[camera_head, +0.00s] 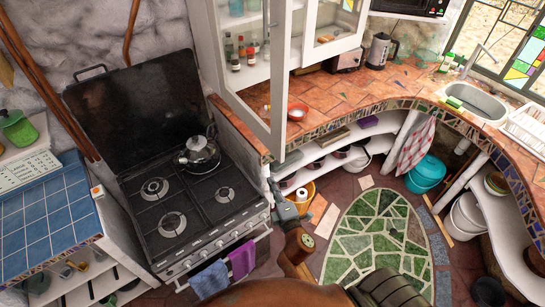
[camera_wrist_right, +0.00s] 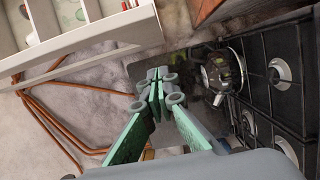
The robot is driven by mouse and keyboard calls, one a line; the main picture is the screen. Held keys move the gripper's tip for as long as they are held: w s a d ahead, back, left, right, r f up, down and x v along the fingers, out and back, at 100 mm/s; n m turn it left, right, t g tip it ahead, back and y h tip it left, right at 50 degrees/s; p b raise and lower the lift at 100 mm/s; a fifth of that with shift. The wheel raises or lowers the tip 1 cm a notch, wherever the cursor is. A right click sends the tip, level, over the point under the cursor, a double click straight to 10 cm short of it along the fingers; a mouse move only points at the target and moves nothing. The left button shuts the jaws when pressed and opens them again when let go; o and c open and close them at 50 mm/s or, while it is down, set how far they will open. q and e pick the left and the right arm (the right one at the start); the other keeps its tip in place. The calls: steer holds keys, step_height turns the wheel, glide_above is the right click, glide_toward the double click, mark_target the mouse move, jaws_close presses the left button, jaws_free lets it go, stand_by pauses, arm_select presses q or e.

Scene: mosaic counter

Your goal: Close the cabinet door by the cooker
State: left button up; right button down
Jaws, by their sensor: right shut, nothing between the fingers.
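The white glazed cabinet door (camera_head: 279,85) by the cooker stands open in the head view, swung out from the upper cabinet with its lower corner over the counter edge. Jars show on the shelves behind it. The black cooker (camera_head: 190,200) is at the left, with a kettle on its hob. My right gripper (camera_head: 275,186) is below the door's lower corner. In the right wrist view its green-padded fingers (camera_wrist_right: 158,78) are shut and empty, just below a white frame bar (camera_wrist_right: 90,38) in the picture; I cannot tell whether they touch. My left gripper is not in view.
The kettle (camera_head: 199,152) sits on the hob near the cabinet. Blue and purple towels hang on the cooker's front. A green mosaic mat covers the open floor at the right.

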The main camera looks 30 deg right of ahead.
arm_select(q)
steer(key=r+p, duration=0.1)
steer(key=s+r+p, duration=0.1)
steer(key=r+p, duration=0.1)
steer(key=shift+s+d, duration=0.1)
arm_select(e)
steer(key=w+d+r, duration=0.1)
steer(key=w+d, duration=0.5)
steer(key=w, duration=0.4)
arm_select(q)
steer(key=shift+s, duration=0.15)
arm_select(e)
steer(key=shift+d, duration=0.15)
